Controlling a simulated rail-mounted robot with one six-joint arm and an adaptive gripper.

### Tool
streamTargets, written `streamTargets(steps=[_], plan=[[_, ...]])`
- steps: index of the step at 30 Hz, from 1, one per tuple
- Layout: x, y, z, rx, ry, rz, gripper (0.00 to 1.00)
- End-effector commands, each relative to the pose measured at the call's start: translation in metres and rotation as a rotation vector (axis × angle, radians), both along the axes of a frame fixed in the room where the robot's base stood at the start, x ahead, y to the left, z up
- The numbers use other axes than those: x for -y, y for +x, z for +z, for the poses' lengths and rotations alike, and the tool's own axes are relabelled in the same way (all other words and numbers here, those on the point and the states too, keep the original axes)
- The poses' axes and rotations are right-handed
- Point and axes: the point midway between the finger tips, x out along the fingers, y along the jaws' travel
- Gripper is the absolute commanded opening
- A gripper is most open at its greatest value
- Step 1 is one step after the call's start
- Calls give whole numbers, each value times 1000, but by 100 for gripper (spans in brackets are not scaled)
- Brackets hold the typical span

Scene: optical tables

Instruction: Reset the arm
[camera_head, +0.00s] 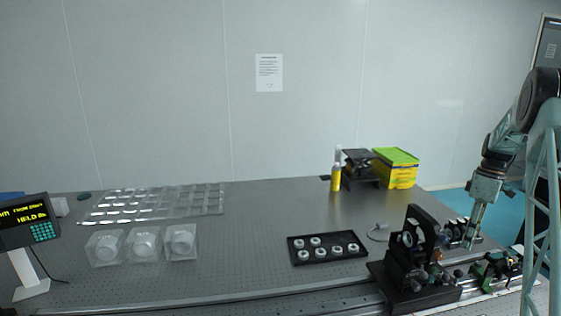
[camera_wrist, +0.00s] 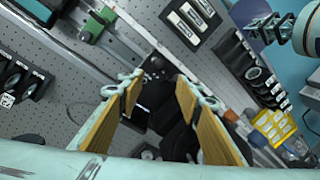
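My arm (camera_head: 517,120) comes in from the right edge in the head view and reaches down over the right end of the optical table (camera_head: 262,205). My gripper (camera_head: 470,238) points down beside the black optical mount (camera_head: 416,243). In the wrist view my gripper (camera_wrist: 162,98) shows two tan-padded fingers spread apart with a gap between them. Nothing is seen held in the gap. Dark parts of the setup lie below and beyond the fingertips. Whether the fingers touch any of them cannot be told.
A black tray (camera_head: 327,249) with several white rings lies left of the mount. Three clear boxes (camera_head: 143,244) and a clear compartment tray (camera_head: 150,204) lie at left, near a display (camera_head: 28,222). A yellow-green box (camera_head: 396,168) and yellow bottle (camera_head: 336,178) stand at the back. The table's middle is clear.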

Motion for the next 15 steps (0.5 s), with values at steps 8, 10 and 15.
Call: streamTargets(steps=[8,10,15], plan=[[-30,1,43,16,-26,-26,32],[-40,0,56,21,-33,-36,32],[-64,-2,87,36,-52,-60,32]])
